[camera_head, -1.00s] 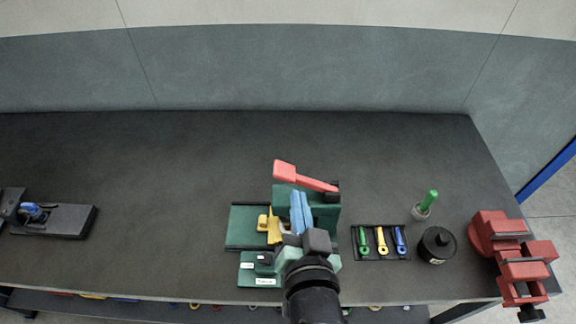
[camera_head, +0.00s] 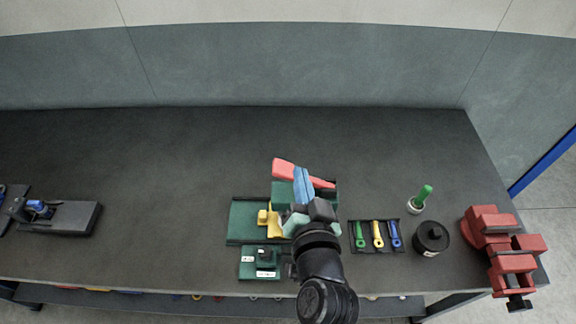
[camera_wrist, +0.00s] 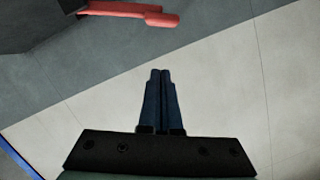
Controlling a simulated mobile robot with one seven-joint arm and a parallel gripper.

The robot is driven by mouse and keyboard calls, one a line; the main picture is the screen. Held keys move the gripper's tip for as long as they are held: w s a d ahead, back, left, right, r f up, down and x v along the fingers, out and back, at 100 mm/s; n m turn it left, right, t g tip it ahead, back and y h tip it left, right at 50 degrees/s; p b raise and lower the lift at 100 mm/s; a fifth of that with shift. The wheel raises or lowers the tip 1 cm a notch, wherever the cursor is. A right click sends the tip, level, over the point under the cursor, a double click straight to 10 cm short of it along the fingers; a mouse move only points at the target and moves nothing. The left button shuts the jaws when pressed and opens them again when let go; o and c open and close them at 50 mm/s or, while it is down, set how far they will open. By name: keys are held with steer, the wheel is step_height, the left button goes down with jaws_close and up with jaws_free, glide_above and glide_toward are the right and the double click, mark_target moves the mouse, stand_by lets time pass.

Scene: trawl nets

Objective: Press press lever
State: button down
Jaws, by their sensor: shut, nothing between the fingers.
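The press lever (camera_head: 285,169) is a red bar on top of the green press (camera_head: 283,192), slanting up to the left. In the wrist view the red lever (camera_wrist: 160,19) shows at the top, beyond the fingertips. My gripper (camera_head: 300,173) has blue fingers, shut and empty, which overlap the lever in the head view. The wrist view shows the shut fingers (camera_wrist: 160,75) apart from the lever. My arm and gripper hide part of the press.
A tray of coloured tools (camera_head: 376,247), a black round container (camera_head: 431,237), a green-handled tool in a cup (camera_head: 423,195) and a red vise (camera_head: 508,260) stand to the right. A black plane-like tool (camera_head: 68,217) lies far left. The table behind the press is clear.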

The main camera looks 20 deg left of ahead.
steer(key=w+a+f+p, duration=0.2)
steer(key=w+a+f, duration=0.1)
steer(key=w+f, duration=0.1)
steer(key=shift+a+f, duration=0.35)
steer(key=shift+a, duration=0.05)
steer(key=shift+w+f, duration=0.1)
